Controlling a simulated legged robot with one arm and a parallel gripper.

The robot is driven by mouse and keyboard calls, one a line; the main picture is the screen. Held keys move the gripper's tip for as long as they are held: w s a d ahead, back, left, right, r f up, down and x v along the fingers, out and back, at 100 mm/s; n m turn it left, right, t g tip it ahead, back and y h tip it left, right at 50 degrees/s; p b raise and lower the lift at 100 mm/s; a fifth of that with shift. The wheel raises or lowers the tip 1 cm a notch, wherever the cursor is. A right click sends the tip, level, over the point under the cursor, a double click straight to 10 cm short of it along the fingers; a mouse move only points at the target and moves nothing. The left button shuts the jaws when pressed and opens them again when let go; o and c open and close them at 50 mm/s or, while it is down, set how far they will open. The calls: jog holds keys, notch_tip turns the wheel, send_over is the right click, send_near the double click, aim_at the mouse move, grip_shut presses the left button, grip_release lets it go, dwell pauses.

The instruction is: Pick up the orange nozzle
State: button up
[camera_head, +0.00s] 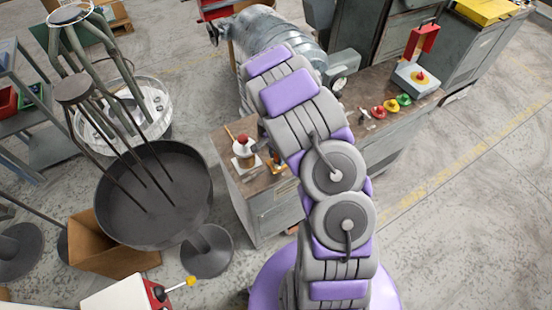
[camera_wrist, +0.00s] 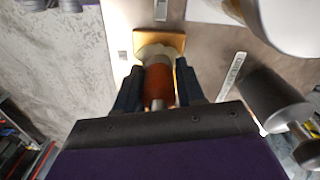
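The orange nozzle (camera_wrist: 158,84) is in the wrist view, a dark orange cylinder with a grey metal end towards me and a pale collar at its far end. The two dark fingers of my gripper (camera_wrist: 159,76) stand on either side of it, with hardly any gap visible. I cannot tell whether they press on it. A yellow-orange plate (camera_wrist: 172,42) shows just beyond the pale collar. In the head view my arm hides my gripper and I cannot make out the nozzle.
The brown-topped bench (camera_head: 225,150) holds a white holder with a red knob (camera_head: 243,145), and red, yellow and green pieces (camera_head: 391,106) at right. A large grey cylinder machine (camera_head: 262,38) stands behind. A dark round pan (camera_head: 150,190) is left of the bench; the floor at right is clear.

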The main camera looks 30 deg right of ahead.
jog(key=shift+d, duration=0.6)
jog(key=shift+c, duration=2.3)
jog(key=shift+a, duration=0.85)
grip_shut()
jog(key=shift+d, duration=0.15)
jog(key=shift+d, duration=0.15)
jog(key=shift+r, duration=0.1)
